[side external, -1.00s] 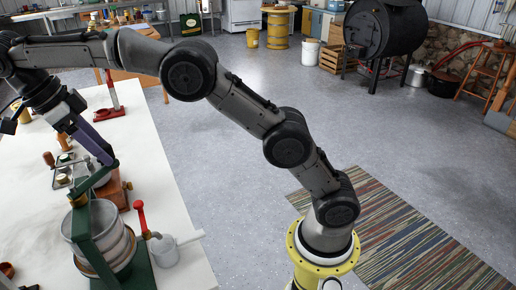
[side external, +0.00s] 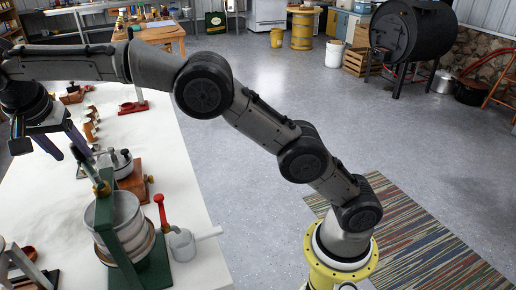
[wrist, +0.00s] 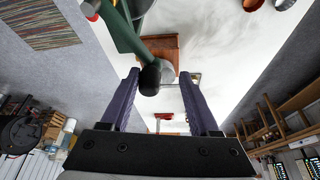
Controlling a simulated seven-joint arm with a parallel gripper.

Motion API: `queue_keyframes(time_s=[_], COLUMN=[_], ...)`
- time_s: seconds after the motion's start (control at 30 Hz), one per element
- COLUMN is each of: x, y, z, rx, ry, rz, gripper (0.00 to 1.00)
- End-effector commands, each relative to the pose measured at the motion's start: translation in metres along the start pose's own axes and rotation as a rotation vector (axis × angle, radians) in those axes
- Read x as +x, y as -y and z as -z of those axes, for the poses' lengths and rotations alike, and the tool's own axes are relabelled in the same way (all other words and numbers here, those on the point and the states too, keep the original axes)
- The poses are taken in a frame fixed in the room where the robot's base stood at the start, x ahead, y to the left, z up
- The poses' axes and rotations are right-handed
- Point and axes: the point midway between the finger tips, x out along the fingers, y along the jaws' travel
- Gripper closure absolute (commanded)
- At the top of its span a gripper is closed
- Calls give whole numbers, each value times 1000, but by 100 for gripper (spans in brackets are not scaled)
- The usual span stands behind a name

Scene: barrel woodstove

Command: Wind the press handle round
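The press has a green frame (side external: 104,225) around a metal pot (side external: 125,215) and stands on the white table. Its handle is a green crank arm (wrist: 121,27) at the top, ending in a dark rounded knob (wrist: 150,77). My gripper (side external: 66,155) is at the upper left of the press, its purple fingers pointing down toward the crank end. In the wrist view my gripper (wrist: 159,75) is open, the knob showing between the spread fingers, closer to the left one. A gap shows on the right. I cannot tell whether a finger touches the knob.
A wooden-based device (side external: 134,180) stands just behind the press. A red-handled part (side external: 160,212) and a metal cup (side external: 182,245) are at its right. Small jars (side external: 91,125) and a red-based stand (side external: 134,106) lie farther back.

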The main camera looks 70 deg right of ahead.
Motion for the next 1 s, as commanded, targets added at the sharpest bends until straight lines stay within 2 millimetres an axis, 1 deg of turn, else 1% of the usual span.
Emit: queue_keyframes(time_s=[0.13,0.33,0.53,0.7,1.0], x=[-7,-16,-25,-32,-84], y=[12,23,26,25,9], z=[-15,-36,-58,-76,-67], rx=[-196,-455,-696,-883,-886], ry=[-1,0,1,2,-1], rz=[84,191,291,368,372], gripper=[39,39,39,39,39])
